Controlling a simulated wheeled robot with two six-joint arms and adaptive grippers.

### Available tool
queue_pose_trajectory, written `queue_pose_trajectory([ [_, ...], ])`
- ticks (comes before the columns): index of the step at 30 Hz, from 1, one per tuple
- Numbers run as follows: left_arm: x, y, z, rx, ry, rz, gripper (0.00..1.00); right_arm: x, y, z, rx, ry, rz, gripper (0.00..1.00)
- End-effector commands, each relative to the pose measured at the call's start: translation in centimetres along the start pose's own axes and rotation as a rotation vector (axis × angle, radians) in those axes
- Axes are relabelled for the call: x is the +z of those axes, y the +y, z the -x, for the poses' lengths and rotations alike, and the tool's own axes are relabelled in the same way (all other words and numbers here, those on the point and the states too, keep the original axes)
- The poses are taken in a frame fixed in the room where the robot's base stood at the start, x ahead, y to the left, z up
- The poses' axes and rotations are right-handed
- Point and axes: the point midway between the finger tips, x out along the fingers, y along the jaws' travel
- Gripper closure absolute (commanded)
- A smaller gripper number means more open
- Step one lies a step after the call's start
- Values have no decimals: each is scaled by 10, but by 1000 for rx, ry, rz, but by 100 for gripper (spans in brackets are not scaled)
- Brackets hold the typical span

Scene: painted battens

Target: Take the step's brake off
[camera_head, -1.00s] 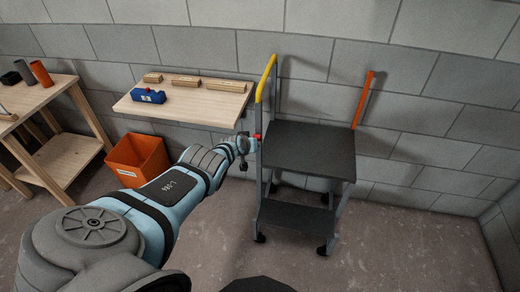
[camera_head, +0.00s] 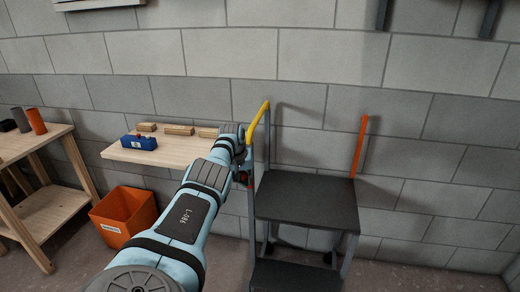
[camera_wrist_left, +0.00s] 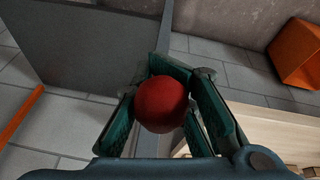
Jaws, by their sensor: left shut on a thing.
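The step (camera_head: 305,203) is a rolling one with dark platforms, a yellow rail on its left and an orange rail on its right. A red ball knob (camera_head: 243,178) sits at its left post, low beside the platform. My left gripper (camera_head: 243,172) reaches down to this knob and is mostly hidden by its own wrist in the head view. In the left wrist view the red knob (camera_wrist_left: 161,104) is between the teal fingers of my left gripper (camera_wrist_left: 165,108), which is shut on it. The lever under the knob is hidden. My right gripper is out of view.
A wall shelf (camera_head: 170,153) with a blue tool (camera_head: 139,142) and several wood pieces is left of the step, close to my left wrist. An orange bin (camera_head: 124,216) stands on the floor below. A wooden workbench (camera_head: 45,190) is at far left.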

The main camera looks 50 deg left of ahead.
Motion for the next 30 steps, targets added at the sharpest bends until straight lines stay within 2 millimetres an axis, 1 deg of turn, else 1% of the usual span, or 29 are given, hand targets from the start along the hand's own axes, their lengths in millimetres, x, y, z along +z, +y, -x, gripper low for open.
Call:
queue_pose_trajectory([
  [1,-6,2,6,6,14,0,100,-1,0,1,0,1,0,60],
  [2,-6,4,7,8,13,-2,100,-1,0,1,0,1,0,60],
  [10,-6,14,6,11,9,-18,100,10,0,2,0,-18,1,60],
  [13,-6,18,6,15,10,-24,100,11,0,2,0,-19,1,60],
  [14,-6,19,7,16,11,-25,84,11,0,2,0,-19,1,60],
  [15,-7,20,7,17,11,-26,78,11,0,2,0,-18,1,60],
  [17,-7,20,7,17,12,-26,68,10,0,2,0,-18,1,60],
  [18,-7,19,6,17,11,-25,67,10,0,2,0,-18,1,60],
  [30,-4,14,5,13,4,-15,67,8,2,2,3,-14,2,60],
])
